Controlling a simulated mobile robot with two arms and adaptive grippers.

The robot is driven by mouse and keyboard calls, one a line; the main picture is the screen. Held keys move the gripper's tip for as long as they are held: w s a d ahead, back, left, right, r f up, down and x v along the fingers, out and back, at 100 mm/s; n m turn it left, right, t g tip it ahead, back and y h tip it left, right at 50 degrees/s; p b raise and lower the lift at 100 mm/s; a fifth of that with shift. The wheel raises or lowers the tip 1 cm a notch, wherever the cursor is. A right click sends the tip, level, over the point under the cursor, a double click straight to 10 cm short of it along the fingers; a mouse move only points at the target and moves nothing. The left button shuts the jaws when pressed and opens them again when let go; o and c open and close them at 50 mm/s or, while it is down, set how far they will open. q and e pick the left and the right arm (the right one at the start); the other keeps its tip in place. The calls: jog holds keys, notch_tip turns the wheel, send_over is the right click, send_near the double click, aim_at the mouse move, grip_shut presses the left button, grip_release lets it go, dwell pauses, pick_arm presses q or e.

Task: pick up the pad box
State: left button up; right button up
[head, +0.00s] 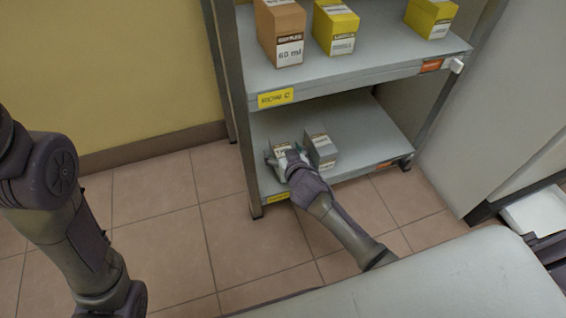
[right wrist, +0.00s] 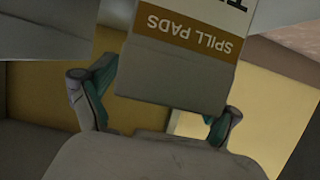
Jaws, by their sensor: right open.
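The gripper is open. Of my left arm only links show at the left; its gripper is out of view.
A similar grey-white box (head: 321,150) stands close to the right of the gripper on the lower shelf (head: 360,130). The upper shelf (head: 350,63) above holds an orange box (head: 279,30) and yellow boxes (head: 335,27). The lower shelf's right part is clear.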

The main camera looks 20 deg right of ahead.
jog(key=shift+w, duration=0.1)
jog(key=c, duration=1.4)
jog(key=shift+o, duration=0.2)
